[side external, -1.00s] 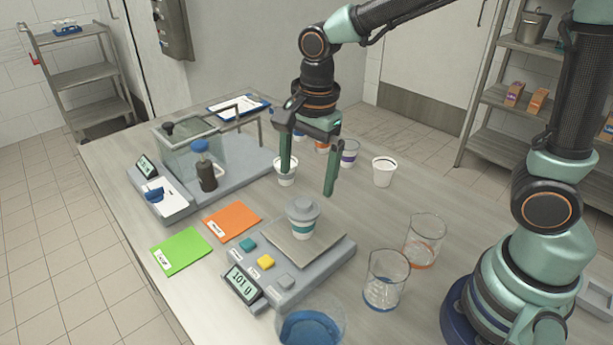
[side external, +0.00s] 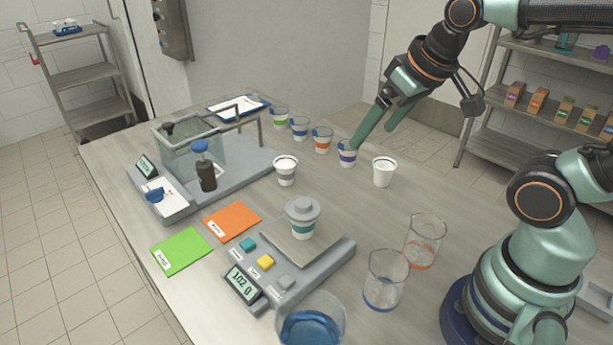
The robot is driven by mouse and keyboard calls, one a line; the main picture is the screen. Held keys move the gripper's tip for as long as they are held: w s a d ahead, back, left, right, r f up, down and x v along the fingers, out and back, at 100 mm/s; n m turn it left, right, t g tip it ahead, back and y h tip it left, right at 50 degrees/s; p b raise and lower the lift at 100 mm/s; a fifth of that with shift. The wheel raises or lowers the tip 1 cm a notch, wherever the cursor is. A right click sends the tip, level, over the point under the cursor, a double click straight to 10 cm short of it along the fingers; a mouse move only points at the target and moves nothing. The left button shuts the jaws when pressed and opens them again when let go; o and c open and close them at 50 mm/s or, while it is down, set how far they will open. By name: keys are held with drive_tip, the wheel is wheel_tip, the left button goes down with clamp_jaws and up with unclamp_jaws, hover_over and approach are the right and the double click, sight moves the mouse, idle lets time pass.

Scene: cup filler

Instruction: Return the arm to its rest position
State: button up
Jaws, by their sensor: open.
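My gripper (side external: 376,127) is open and empty, at the right end of the back row of cups. Its fingers point down and to the left, and from this view they overlap the area by the purple-banded cup (side external: 347,155). I cannot tell how far above the table they are. The scale's display appears to read about 102.
A grey-banded cup (side external: 286,172) and a plain white cup (side external: 383,172) stand mid-table. Two beakers (side external: 384,282) (side external: 424,241) and a bowl of blue liquid (side external: 311,322) are near my base.

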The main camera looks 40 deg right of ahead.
drive_tip(key=shift+s+d+n, duration=0.1)
drive_tip(key=shift+d+n, duration=0.05)
drive_tip(key=shift+n, duration=0.15)
